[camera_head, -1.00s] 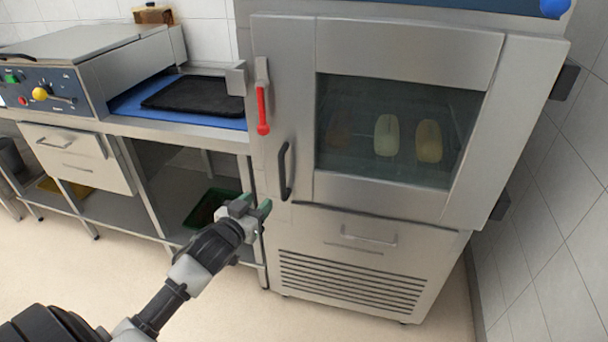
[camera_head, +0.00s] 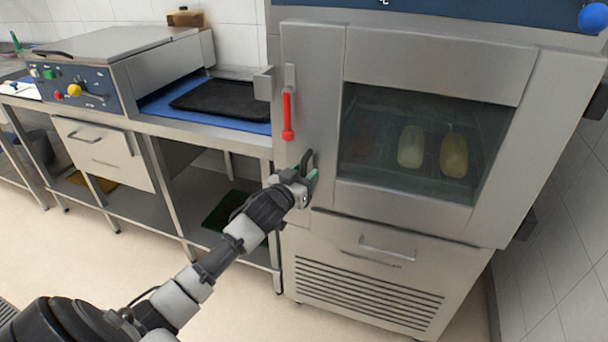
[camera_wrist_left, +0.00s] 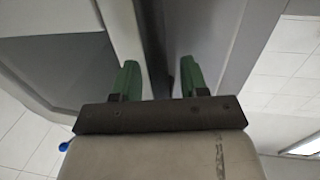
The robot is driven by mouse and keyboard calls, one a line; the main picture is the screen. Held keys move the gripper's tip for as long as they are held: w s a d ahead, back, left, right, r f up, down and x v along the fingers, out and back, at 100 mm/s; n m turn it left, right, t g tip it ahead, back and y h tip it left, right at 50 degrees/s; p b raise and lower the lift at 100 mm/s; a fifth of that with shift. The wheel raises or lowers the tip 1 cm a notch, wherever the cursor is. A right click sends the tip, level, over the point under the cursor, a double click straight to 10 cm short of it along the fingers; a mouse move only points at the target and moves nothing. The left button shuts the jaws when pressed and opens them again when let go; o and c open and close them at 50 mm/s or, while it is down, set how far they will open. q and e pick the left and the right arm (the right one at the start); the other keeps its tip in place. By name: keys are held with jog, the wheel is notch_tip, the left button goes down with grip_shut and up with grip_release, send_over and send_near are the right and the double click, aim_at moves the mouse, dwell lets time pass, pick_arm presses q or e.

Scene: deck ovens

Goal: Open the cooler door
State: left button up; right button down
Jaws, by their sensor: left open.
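The cooler door (camera_head: 320,120) is a shut steel door with a dark glass window (camera_head: 400,140). A red-handled lever (camera_head: 287,115) hangs at its upper left side. The gripper is open at the handle's height. In the left wrist view its two green fingers (camera_wrist_left: 160,78) are apart, with a dark upright strip between them; I cannot tell whether they touch the handle.
Below the door is a steel panel with a bar handle (camera_head: 388,246) and vents. A steel counter to the left carries a black tray (camera_head: 215,95) on a blue mat. A tiled wall (camera_head: 545,260) stands close on the right. The floor in front is clear.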

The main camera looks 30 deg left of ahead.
pick_arm(q)
jog(key=shift+w, duration=0.1)
grip_shut()
dwell(0.3)
